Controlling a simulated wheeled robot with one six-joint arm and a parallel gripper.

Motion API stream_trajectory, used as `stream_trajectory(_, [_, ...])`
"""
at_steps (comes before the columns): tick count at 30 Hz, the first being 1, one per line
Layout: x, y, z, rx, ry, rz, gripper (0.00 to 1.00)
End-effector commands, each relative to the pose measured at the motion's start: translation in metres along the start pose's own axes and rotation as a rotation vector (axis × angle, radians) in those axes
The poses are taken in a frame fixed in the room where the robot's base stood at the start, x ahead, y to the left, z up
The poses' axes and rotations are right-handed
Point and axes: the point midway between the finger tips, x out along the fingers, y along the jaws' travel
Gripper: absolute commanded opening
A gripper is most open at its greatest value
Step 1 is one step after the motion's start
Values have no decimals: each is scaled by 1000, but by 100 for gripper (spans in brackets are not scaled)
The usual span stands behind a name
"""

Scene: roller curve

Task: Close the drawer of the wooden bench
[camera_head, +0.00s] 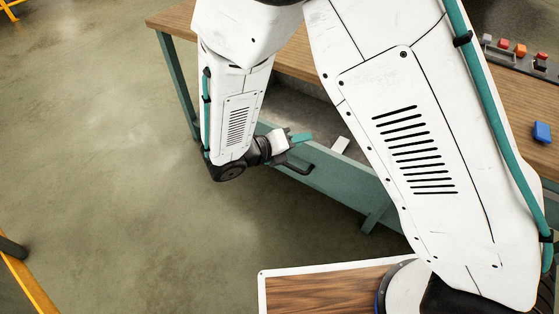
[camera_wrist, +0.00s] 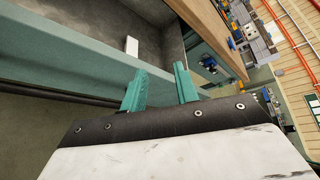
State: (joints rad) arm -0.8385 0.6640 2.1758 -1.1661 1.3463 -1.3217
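The wooden bench (camera_head: 290,62) has a teal drawer (camera_head: 345,175) that stands pulled out below its top. Its grey inside shows, with a small white block (camera_head: 340,145) lying in it. A dark bar handle (camera_head: 300,170) is on the drawer's outer face. My gripper (camera_head: 302,138) is at the drawer's front panel, near the handle and roughly level with the panel's top edge. In the wrist view, my gripper's teal fingers (camera_wrist: 160,86) are apart with nothing between them. The drawer panel (camera_wrist: 75,55) and white block (camera_wrist: 131,46) lie beyond them. I cannot tell whether the fingers touch the panel.
The bench top holds a blue block (camera_head: 542,132) and a grey tray of coloured pieces (camera_head: 515,58) at the right. My arm hides the drawer's right part. A wood-topped surface with a white rim (camera_head: 320,290) is in front. The floor (camera_head: 110,150) at left is clear.

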Motion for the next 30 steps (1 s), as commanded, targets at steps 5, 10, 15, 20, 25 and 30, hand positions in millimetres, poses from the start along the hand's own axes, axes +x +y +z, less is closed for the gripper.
stream_trajectory(5, [-24, 81, -25, -387, -242, -3, 30])
stream_trajectory(10, [-37, 122, -43, -585, -372, -16, 30])
stream_trajectory(15, [-34, 134, -46, -642, -409, -23, 30])
stream_trajectory(20, [-12, 135, -37, -641, -405, -24, 30])
stream_trajectory(25, [13, 138, -27, -639, -404, -24, 30])
stream_trajectory(30, [29, 140, -20, -639, -406, -23, 30])
